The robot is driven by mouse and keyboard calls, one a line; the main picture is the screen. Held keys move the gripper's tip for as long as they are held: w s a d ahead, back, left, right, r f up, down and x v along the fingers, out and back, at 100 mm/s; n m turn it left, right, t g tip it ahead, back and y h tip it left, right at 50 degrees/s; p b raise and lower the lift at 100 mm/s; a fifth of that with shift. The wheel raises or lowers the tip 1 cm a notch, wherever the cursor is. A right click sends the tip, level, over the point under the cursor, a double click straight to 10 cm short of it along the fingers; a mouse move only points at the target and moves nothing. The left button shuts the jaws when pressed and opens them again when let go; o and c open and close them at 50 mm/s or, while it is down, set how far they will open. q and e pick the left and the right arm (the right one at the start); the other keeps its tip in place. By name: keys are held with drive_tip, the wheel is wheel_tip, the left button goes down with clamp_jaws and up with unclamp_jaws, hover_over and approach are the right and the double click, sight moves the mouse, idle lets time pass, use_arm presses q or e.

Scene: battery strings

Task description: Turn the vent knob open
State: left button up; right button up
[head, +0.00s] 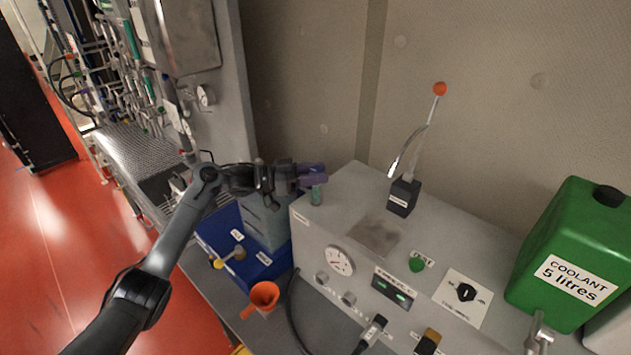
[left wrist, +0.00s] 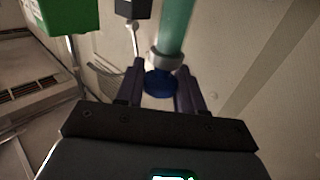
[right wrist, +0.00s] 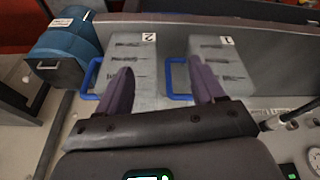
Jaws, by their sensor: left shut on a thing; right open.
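My left gripper (head: 314,175) is left of the knob, above the console's left end. It is shut on a teal tube (head: 316,196). In the left wrist view, the tube (left wrist: 176,28) has a grey collar and a blue end between the fingers (left wrist: 165,80). My right gripper (right wrist: 165,88) is open and empty, facing two grey boxes; I cannot find it in the head view.
The console bears a dial gauge (head: 340,260), a black rotary switch (head: 466,292) and an orange-tipped lever (head: 439,90). A green coolant can (head: 570,255) stands at right. An orange funnel (head: 264,295) is at front left. Boxes 2 (right wrist: 135,65) and 1 (right wrist: 222,60) have blue handles.

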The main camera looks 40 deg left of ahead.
use_arm(q)
drive_tip(key=shift+m+g+h+b, duration=0.7)
drive_tip(key=shift+g+h+b, duration=0.1)
drive_tip(key=shift+b, duration=0.1)
drive_tip(key=o, duration=1)
drive_tip(key=shift+s+a, duration=0.2)
drive_tip(key=shift+a, duration=0.1)
drive_tip(key=shift+b+v, duration=1.7)
drive_tip(key=shift+v, duration=3.35)
